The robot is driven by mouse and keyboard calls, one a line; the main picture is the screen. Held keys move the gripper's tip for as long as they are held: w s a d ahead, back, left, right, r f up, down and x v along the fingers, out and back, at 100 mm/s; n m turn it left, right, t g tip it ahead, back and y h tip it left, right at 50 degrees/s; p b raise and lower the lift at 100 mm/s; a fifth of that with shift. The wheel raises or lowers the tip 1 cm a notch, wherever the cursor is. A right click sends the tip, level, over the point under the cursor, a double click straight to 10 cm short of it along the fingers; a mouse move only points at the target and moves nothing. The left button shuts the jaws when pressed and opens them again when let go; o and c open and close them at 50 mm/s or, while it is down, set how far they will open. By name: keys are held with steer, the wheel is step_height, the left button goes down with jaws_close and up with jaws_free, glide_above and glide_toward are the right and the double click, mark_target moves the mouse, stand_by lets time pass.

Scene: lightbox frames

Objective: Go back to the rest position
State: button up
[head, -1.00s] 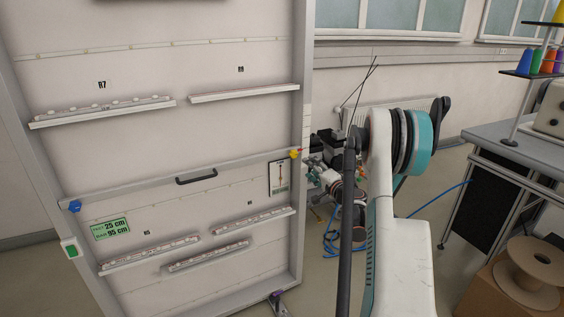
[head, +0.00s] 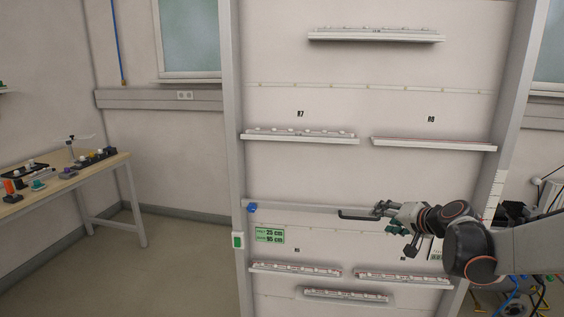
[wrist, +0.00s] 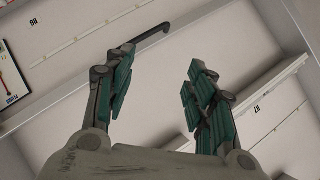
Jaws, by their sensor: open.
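My gripper (head: 384,210) is in front of the right half of a tall white panel (head: 330,185), close to a dark handle (head: 355,215) on the panel's middle rail. In the wrist view my gripper (wrist: 158,80) is open, its two green-padded fingers wide apart with nothing between them. The handle (wrist: 152,36) shows there beyond the left fingertip, and the gripper appears apart from it. My arm reaches in from the right edge of the head view.
Narrow ledges (head: 300,138) with small strips on them stick out from the panel. A wooden table (head: 60,182) with small items stands at the left. The floor (head: 175,270) between table and panel is clear. Cables (head: 515,292) lie at the lower right.

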steer(key=s+a+r+n+g, duration=0.3)
steer(key=s+a+n, duration=0.2)
steer(key=s+a, duration=0.85)
steer(key=s+f+h, duration=0.2)
steer(key=s, duration=0.8)
steer(key=s+d+f+n+g+h, duration=0.1)
steer(key=s+f, duration=0.2)
steer(key=s, duration=0.8)
steer(key=shift+f+n+g+h+b, duration=0.15)
steer(key=shift+n+g+h+b, duration=0.15)
steer(key=shift+h+b, duration=0.1)
